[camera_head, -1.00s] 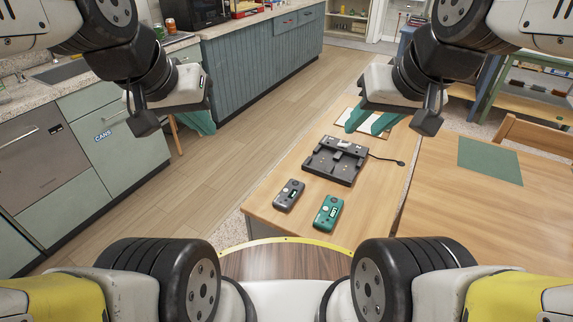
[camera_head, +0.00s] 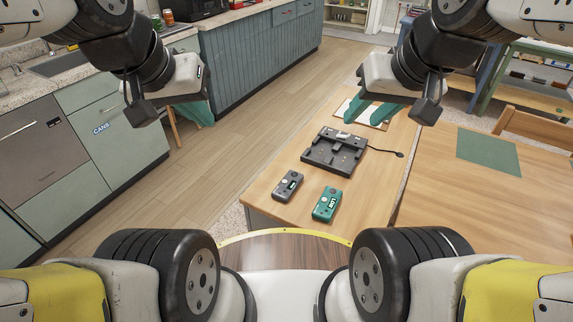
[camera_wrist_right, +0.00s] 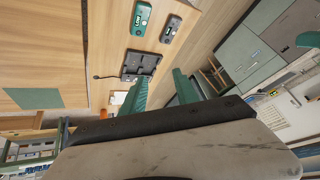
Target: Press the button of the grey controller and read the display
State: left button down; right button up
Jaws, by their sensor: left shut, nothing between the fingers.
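The grey controller (camera_head: 288,186) lies on the wooden table, left of a green controller (camera_head: 327,204). In the right wrist view the grey controller (camera_wrist_right: 171,28) shows near the top, beside the green controller (camera_wrist_right: 140,18). My right gripper (camera_head: 374,112) is open and empty, its teal fingers apart, above the far part of the table. My left gripper (camera_head: 197,112) is shut and empty, out over the floor left of the table. Neither gripper touches a controller.
A black dock (camera_head: 334,152) with a cable lies behind the controllers. A white sheet or board (camera_head: 362,112) lies farther back. A second table with a green mat (camera_head: 489,156) and a chair stand at right. Kitchen cabinets line the left; the floor between is clear.

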grip_shut()
dwell(1.6)
